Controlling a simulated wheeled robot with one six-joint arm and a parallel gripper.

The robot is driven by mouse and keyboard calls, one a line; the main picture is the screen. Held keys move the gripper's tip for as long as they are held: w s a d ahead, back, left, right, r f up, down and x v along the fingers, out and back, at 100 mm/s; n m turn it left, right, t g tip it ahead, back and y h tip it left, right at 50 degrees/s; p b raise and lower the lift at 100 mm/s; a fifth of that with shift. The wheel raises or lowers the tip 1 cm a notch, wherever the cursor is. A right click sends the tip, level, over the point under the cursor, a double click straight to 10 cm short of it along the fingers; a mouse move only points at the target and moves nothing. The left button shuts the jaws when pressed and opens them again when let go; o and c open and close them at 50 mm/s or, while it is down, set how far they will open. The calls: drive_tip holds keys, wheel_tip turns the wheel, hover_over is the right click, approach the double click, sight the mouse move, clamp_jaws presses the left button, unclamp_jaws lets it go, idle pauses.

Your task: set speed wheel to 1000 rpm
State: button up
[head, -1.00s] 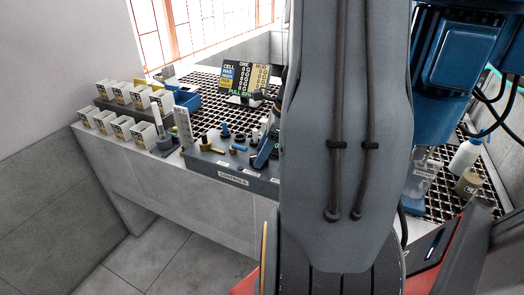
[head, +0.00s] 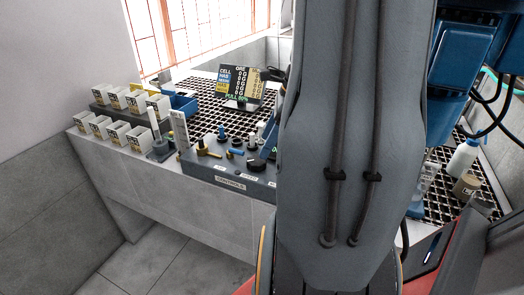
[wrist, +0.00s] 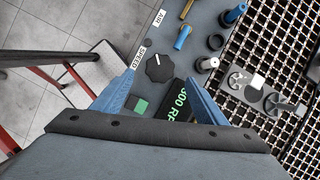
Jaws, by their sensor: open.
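The speed wheel (wrist: 159,68) is a small black scalloped knob with a white pointer mark. It sits on the grey control panel (wrist: 205,62), beside the SPEED label (wrist: 138,57). My gripper (wrist: 158,80) is open, with its blue fingers spread to either side of the picture below the wheel. Nothing is between the fingertips, and I see no contact with the wheel. A dark display (wrist: 178,118) with green digits ending in "00 RP" is partly hidden by the right finger, so its full reading cannot be told.
A yellow-handled AIR control (wrist: 182,37) and a blue-topped control (wrist: 234,13) stand beyond the wheel. A white-topped post (wrist: 207,64) is to its right. Metal grating (wrist: 280,65) adjoins the panel. White boxes (head: 117,133) stand at the bench's left end.

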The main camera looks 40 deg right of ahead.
sight(256, 160)
drive_tip(key=shift+s+d+r, duration=0.15)
drive_tip(key=shift+d+r, duration=0.05)
drive_tip(key=shift+r, duration=0.4)
drive_tip(key=shift+w+a+f+n+g+y+b, duration=0.2)
drive_tip(key=shift+w+a+f+n+b, duration=0.25)
drive_tip(key=shift+f+n+b, duration=0.55)
drive_tip(key=shift+w+a+f+n+g+y+b, duration=0.15)
drive_tip(key=shift+w+a+f+n+g+b, duration=0.25)
drive_tip(key=shift+f, duration=1.05)
drive_tip(key=shift+w+a+f+n+g+y+b, duration=0.25)
drive_tip(key=shift+w+f+n+b, duration=0.2)
drive_tip(key=shift+f+n+b, duration=0.6)
drive_tip(key=shift+f+m, duration=0.15)
drive_tip(key=shift+m, duration=0.1)
drive_tip(key=c, duration=1)
drive_tip(key=shift+a+p, duration=0.1)
drive_tip(key=shift+p, duration=0.3)
drive_tip(key=shift+c, duration=0.2)
